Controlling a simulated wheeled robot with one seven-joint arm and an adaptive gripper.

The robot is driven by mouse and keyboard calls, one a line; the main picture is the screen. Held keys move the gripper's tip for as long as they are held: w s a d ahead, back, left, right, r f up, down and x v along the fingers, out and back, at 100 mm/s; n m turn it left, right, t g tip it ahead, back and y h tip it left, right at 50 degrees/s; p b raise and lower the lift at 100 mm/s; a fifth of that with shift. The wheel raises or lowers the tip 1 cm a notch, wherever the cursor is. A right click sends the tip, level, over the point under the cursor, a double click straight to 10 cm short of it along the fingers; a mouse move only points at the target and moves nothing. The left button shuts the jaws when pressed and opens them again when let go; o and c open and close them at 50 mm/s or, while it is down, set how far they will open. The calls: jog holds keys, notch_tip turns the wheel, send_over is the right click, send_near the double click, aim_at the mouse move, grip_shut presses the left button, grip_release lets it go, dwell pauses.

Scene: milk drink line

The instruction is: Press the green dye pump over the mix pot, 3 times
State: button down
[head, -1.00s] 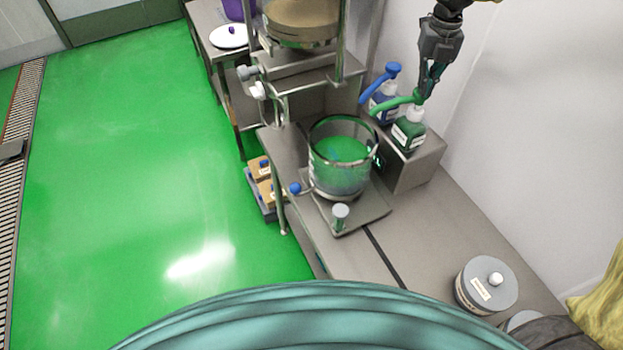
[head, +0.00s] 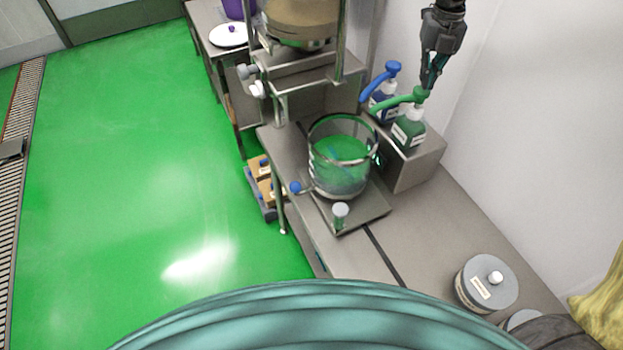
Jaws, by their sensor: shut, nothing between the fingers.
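The green dye pump (head: 409,132) is a bottle with a green head and a long green spout, standing on a grey raised block. Its spout points left over the rim of the mix pot. The mix pot (head: 338,178) is a clear round vessel on a plate, with green showing inside and a bluish streak in it. My gripper (head: 429,84) points down with its fingers shut and empty. Its tips are at the top of the green pump head, at or very near contact; I cannot tell if they touch.
A blue dye pump (head: 385,98) stands just behind and left of the green one. A metal frame (head: 310,78) holds a large vessel behind the pot. A grey lidded tub (head: 486,284) sits at the front right. The white wall is close on the right.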

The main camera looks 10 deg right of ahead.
notch_tip(320, 180, up, 6)
jog(key=shift+f, duration=0.1)
dwell(0.6)
dwell(0.3)
